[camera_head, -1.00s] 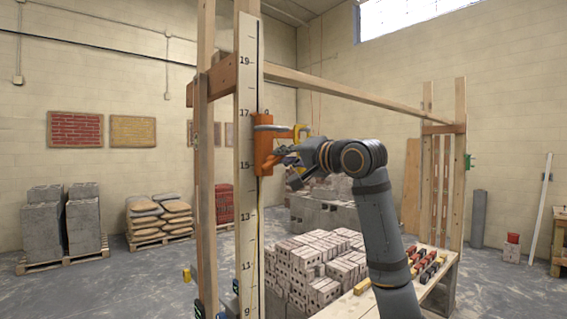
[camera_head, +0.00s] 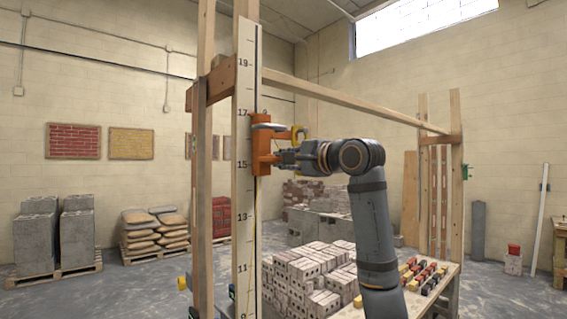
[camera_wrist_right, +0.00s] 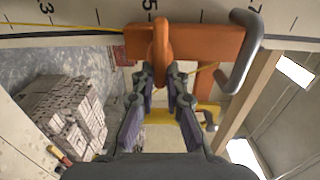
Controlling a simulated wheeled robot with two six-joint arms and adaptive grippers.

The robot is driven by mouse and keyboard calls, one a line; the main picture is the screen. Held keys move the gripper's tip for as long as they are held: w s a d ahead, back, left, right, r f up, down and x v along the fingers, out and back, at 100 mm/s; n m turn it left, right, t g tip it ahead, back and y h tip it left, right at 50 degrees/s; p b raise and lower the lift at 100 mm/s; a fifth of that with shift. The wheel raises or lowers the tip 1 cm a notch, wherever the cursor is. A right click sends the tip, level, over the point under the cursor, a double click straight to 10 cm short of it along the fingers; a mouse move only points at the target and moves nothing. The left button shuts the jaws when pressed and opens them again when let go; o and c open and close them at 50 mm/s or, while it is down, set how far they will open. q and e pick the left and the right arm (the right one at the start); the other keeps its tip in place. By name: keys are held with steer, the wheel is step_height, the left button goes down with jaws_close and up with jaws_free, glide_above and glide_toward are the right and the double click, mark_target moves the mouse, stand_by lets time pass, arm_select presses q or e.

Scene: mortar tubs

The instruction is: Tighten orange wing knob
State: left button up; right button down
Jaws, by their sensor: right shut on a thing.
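An orange bracket (camera_head: 260,148) is mounted on the upright story pole (camera_head: 246,195), near the 15 to 17 marks. It also shows in the right wrist view (camera_wrist_right: 205,42), with the grey curved handle (camera_wrist_right: 243,55) at its right end. The orange wing knob (camera_wrist_right: 161,45) stands out from the bracket's face, edge-on in the wrist view. My right gripper (camera_wrist_right: 163,78) is shut on the knob, one finger on each side of it. In the head view my right gripper (camera_head: 281,160) meets the bracket from the right, and the knob is largely hidden. My left gripper is out of view.
Timber posts (camera_head: 203,200) stand left of the pole, and a beam (camera_head: 350,98) runs back to the right. A brick stack (camera_head: 305,275) and a bench (camera_head: 440,283) with several small coloured blocks are below.

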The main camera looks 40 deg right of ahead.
steer(key=shift+r, duration=0.15)
steer(key=c, duration=1.4)
jaws_free()
steer(key=shift+a, duration=0.1)
steer(key=shift+s, duration=0.1)
steer(key=s, duration=1.1)
steer(key=shift+s+d, duration=0.35)
steer(key=shift+d, duration=0.05)
steer(key=shift+s+d, duration=0.1)
